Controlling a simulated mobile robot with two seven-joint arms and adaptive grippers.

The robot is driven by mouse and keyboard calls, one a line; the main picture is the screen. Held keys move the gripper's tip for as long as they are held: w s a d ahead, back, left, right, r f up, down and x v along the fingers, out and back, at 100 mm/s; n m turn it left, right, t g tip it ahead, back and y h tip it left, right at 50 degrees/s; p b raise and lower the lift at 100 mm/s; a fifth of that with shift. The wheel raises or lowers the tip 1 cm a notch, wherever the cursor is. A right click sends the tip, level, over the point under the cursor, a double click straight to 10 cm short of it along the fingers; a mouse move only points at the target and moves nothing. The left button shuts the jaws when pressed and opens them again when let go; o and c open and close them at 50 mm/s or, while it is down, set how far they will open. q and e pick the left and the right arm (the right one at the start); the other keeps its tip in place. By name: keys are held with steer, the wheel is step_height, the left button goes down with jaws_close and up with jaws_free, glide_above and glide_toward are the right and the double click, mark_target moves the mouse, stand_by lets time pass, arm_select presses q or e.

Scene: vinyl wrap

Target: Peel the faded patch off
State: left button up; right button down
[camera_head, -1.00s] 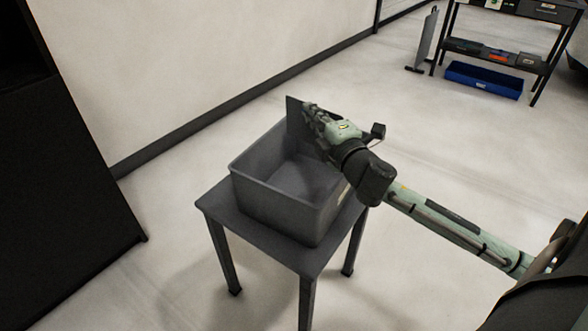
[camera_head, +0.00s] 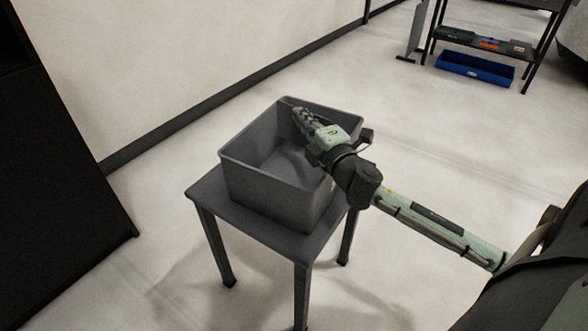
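My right gripper (camera_head: 302,119) reaches from the right over the far right part of a grey open bin (camera_head: 262,187). Its dark fingers point up and left, near the bin's back wall. No sheet shows at the fingers. The fingers overlap in this view, so I cannot tell whether they are open or shut. A darker area shows on the bin floor, but I cannot tell whether it is a patch or shadow. I see no faded patch on any surface. My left gripper is not in view.
The bin stands on a small dark grey table (camera_head: 206,199). A black cabinet (camera_head: 58,170) is at the left. A shelf rack (camera_head: 480,45) with a blue crate (camera_head: 475,68) stands at the back right. The floor between is clear.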

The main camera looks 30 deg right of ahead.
stand_by(0.3)
steer(key=c, duration=1.6)
jaws_free()
steer(key=shift+c, duration=0.2)
steer(key=shift+f, duration=0.1)
steer(key=s, duration=0.4)
steer(key=s+a, duration=0.1)
steer(key=s, duration=0.7)
steer(key=shift+a, duration=0.25)
